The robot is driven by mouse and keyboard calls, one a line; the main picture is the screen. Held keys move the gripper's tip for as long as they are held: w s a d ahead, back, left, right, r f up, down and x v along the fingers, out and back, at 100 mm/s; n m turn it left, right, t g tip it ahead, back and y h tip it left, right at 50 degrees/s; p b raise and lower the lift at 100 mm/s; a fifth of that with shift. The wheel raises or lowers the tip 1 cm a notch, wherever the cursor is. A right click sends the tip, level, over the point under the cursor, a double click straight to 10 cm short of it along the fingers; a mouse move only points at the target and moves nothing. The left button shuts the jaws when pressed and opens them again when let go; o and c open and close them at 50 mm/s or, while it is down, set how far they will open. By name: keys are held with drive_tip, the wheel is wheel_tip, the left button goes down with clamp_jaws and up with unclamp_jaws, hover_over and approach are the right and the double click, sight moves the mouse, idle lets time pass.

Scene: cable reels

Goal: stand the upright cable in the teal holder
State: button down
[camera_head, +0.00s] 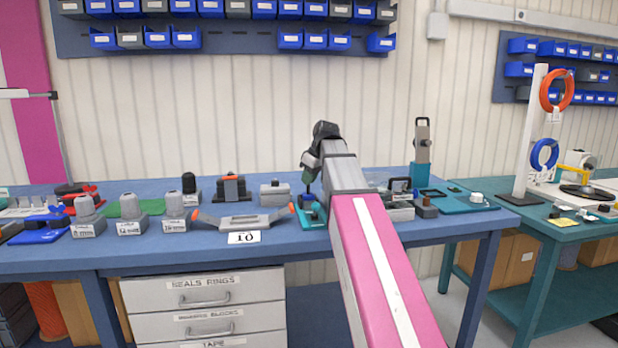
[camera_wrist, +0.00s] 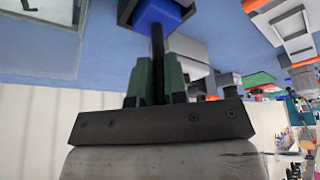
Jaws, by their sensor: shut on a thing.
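My gripper (camera_head: 308,178) is shut on a thin black upright cable (camera_wrist: 157,45), above the front middle of the blue table. In the wrist view its green fingers (camera_wrist: 157,78) clasp the cable from both sides. The cable runs from the fingers to a blue block-shaped end (camera_wrist: 158,12); this blue end also shows just below the gripper in the head view (camera_head: 307,201). The teal holder (camera_head: 313,219) is on the table directly under and around that end. I cannot tell whether the blue end is seated in it or just above it. My arm hides part of the area.
A grey tray with orange ends (camera_head: 240,220) lies left of the holder. A grey box (camera_head: 274,193) stands behind left. A tall teal stand (camera_head: 422,155) and a teal tray (camera_head: 462,203) are at right. Several grey domed weights line the left side.

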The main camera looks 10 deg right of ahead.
drive_tip(key=c, duration=1.1)
unclamp_jaws()
drive_tip(key=v, duration=1)
drive_tip(key=shift+s+d+r, duration=0.1)
drive_tip(key=shift+r, duration=0.3)
drive_tip(key=shift+s, duration=0.1)
